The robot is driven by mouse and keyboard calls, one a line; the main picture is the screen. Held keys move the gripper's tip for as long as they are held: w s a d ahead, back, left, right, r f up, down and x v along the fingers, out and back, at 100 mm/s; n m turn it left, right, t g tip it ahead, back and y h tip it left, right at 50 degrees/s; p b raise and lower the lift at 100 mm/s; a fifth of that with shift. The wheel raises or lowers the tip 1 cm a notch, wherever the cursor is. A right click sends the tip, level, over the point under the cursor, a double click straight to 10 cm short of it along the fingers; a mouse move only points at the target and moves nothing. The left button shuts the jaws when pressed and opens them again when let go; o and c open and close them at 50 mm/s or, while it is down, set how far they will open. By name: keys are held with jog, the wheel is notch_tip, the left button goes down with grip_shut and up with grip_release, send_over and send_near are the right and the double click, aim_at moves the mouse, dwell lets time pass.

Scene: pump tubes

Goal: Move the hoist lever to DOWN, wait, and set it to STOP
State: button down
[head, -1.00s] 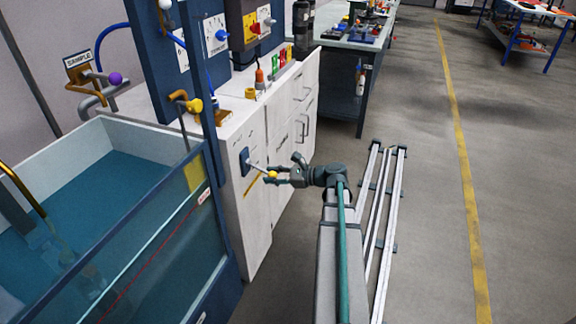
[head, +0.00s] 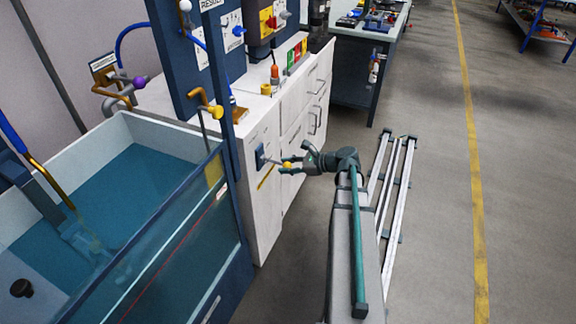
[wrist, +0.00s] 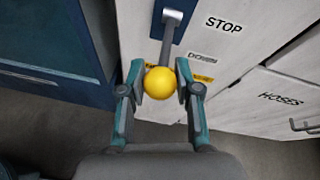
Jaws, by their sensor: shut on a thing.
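The hoist lever is a grey rod (wrist: 168,48) with a yellow ball knob (wrist: 159,83), fixed to a dark plate (head: 260,157) on the white cabinet front. My gripper (head: 288,166) is shut on the yellow knob, with one finger on each side of it in the wrist view (wrist: 159,87). A STOP label (wrist: 224,25) stands to the right of the lever, and a DOWN label (wrist: 202,57) lies below it. A yellow strip below DOWN is partly hidden by a finger. I cannot tell which mark the lever stands at.
A glass-sided water tank (head: 185,258) stands left of the white cabinet (head: 262,205). A HOSES label (wrist: 281,98) and handle are on the neighbouring cabinet front. Floor rails (head: 398,195) lie right of my arm. The floor around the yellow line (head: 472,160) is clear.

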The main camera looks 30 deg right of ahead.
jog(key=shift+w+r, duration=0.1)
jog(key=shift+r, duration=0.05)
jog(key=c, duration=0.8)
grip_release()
jog(key=v, duration=1.2)
